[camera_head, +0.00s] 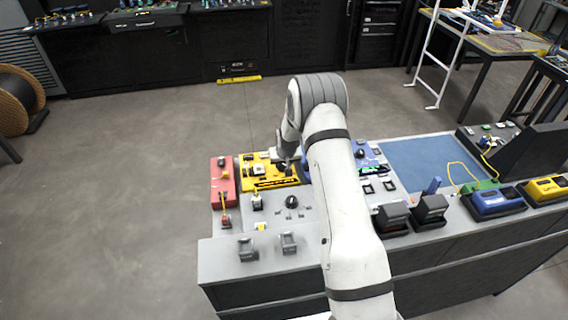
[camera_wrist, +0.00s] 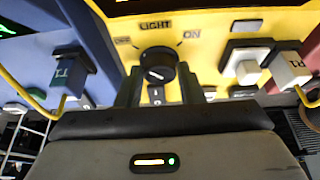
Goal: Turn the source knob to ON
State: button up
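A black round knob (camera_wrist: 157,62) sits on a yellow panel (camera_wrist: 205,24) in the wrist view. "LIGHT" is printed above it, a faint label at its upper left, and "ON" at its upper right. A pale mark shows on the knob's face; I cannot tell exactly which label it points to. My gripper (camera_wrist: 159,74) has its two dark fingers apart, one at each side of the knob. Whether they touch it is unclear. In the head view my arm reaches over the yellow unit (camera_head: 262,183), and the knob is not clearly visible.
A blue unit (camera_wrist: 30,58) with a T1 plug (camera_wrist: 68,75) and yellow cable stands left of the knob. A white P1 plug (camera_wrist: 288,70) stands to the right. A red box (camera_head: 223,185) stands beside the yellow unit. The blue mat (camera_head: 425,162) is mostly clear.

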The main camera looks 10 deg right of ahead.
jog(key=c, duration=0.5)
